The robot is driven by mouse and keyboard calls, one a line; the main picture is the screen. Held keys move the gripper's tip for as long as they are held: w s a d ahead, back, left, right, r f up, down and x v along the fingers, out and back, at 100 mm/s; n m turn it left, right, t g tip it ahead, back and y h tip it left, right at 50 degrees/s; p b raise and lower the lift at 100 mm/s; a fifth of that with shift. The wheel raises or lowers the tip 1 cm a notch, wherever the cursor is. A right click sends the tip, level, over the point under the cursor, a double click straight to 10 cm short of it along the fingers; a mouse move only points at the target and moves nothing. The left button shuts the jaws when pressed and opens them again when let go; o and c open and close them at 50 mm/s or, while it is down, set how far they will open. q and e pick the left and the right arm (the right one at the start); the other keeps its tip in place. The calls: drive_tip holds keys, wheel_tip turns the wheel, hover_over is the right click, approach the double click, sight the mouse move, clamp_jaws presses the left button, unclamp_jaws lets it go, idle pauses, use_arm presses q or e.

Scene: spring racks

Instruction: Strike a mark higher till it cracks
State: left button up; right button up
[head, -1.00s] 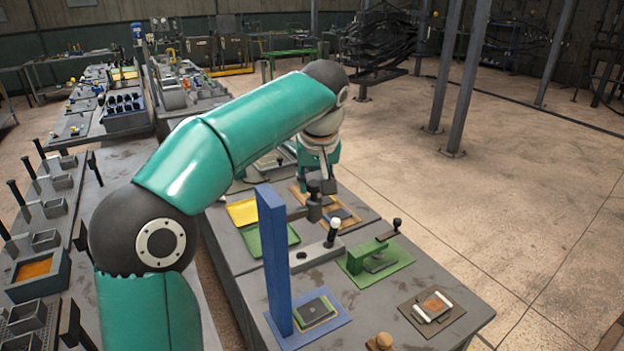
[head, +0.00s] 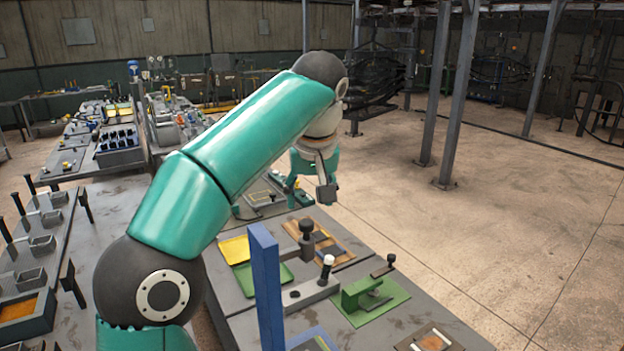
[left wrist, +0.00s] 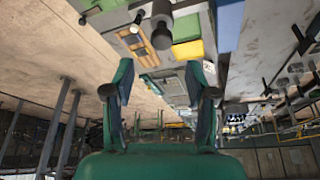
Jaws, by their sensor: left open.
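A dark cylindrical stamp (head: 306,239) with a black knob stands upright at a wooden tray (head: 337,254) on the grey bench. My left gripper (head: 313,188) is open and empty, above and beyond the stamp and apart from it. In the left wrist view, the open fingers (left wrist: 160,92) have nothing between them, and the stamp (left wrist: 162,34) shows above them. I cannot tell which thing bears the mark, and no crack is visible. My right gripper is not in view.
A white-capped peg (head: 327,266) stands on a grey bar. A green press (head: 362,293) stands to its right. A tall blue post (head: 265,285) rises nearer me. Yellow (head: 235,250) and green (head: 245,279) trays lie left. Open floor (head: 500,250) is at right.

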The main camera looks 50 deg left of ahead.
use_arm(q)
drive_tip(key=v, duration=0.4)
drive_tip(key=shift+r, duration=0.1)
idle(0.6)
